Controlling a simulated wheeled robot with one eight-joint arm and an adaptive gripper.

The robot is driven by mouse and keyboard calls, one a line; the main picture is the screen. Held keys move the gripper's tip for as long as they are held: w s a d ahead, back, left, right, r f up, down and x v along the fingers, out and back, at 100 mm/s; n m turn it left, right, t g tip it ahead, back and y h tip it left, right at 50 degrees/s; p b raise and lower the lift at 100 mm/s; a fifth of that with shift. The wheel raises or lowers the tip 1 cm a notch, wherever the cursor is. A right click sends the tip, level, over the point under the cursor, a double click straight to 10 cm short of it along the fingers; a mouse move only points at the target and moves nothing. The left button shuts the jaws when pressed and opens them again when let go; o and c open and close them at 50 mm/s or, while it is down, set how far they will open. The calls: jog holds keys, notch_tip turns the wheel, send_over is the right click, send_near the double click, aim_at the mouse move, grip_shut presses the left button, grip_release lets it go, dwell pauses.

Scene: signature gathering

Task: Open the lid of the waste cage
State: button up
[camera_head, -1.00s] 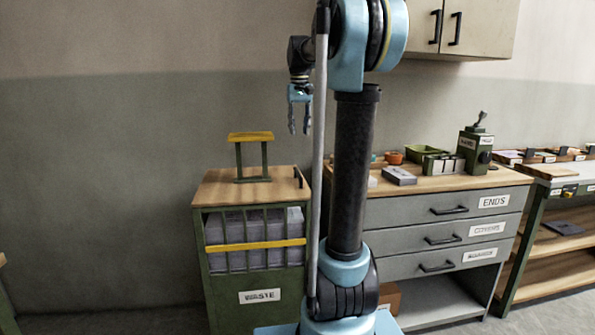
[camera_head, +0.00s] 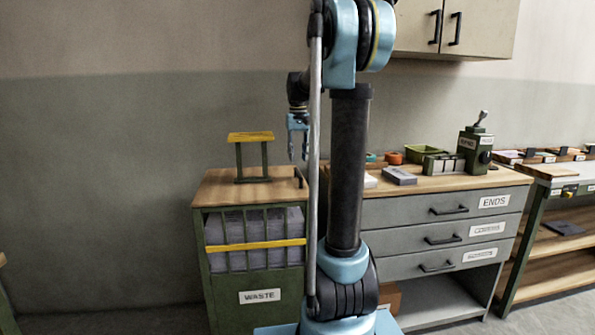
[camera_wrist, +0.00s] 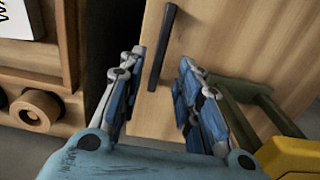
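The waste cage (camera_head: 258,290) is a green barred bin with a WASTE label, standing left of my arm in the head view. Its wooden lid (camera_head: 215,190) lies flat and closed on top. A black bar handle (camera_head: 299,177) stands at the lid's right edge; the wrist view also shows the handle (camera_wrist: 162,48). My gripper (camera_head: 298,157) points down just above the handle, open and empty. In the wrist view my gripper (camera_wrist: 160,68) has its blue-padded fingers apart, with the handle lying beyond and between their tips. No contact shows.
A green stand with a yellow top (camera_head: 251,137) rests on the lid; its yellow part (camera_wrist: 290,158) shows at lower right in the wrist view. Grey stacks fill the cage behind the bars. A drawer cabinet (camera_head: 400,212) with small items stands to the right.

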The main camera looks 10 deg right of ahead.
aim_at(298, 172)
jog(key=shift+f, duration=3)
jog(key=shift+c, duration=0.6)
grip_shut()
